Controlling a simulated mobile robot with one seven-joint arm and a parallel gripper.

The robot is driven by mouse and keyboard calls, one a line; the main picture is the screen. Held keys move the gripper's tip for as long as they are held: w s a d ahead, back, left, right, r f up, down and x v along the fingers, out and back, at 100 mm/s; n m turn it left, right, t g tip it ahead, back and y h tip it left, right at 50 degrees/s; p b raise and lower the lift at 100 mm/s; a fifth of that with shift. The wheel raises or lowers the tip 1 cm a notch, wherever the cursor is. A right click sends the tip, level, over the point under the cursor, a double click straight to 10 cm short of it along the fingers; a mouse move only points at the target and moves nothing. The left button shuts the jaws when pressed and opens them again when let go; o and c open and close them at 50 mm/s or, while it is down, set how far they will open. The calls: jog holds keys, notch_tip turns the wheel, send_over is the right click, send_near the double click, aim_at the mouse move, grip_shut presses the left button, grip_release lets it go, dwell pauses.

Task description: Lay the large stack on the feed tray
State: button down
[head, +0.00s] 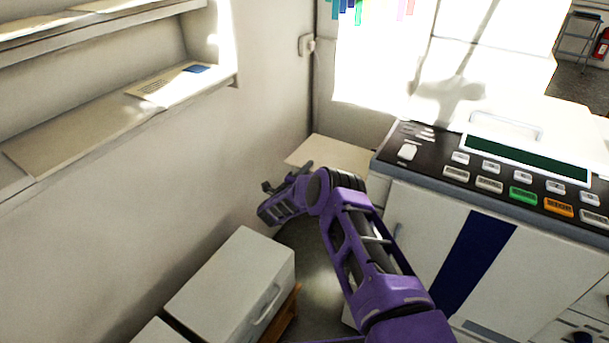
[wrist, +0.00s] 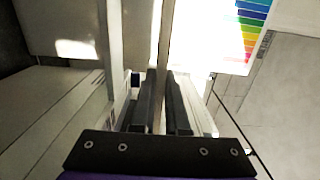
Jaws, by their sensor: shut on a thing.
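My gripper (head: 268,188) is at the end of my purple arm, left of the copier, pointing left towards the wall. In the wrist view its two dark fingers (wrist: 168,100) are shut on a thin pale strip (wrist: 160,60), which looks like the large stack seen edge-on. In the head view I cannot make out the stack at the fingers. A flat cream board (head: 318,153), which looks like the feed tray, juts from the copier's left side, behind my gripper and partly hidden by my arm. I see nothing lying on its visible part.
The copier (head: 480,245) with its button panel fills the right. A wall shelf (head: 75,135) holding papers is at upper left. A light grey box (head: 235,285) stands low by the wall. A colour chart (wrist: 250,35) shows in the wrist view.

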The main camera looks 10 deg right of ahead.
aim_at(318, 156)
jog(key=b+x, duration=0.4)
jog(key=x, duration=0.3)
jog(key=shift+d+f+b, duration=0.15)
jog(key=shift+b, duration=0.2)
notch_tip(318, 156, down, 8)
jog(key=shift+f, duration=0.1)
jog(key=c, duration=0.9)
grip_release()
jog(key=shift+o, duration=0.3)
jog(key=shift+f, duration=0.2)
jog(key=p+v, duration=0.8)
jog(key=v, duration=0.9)
jog(key=shift+s+p, duration=0.25)
jog(key=shift+p, duration=0.15)
jog(key=shift+r, duration=0.1)
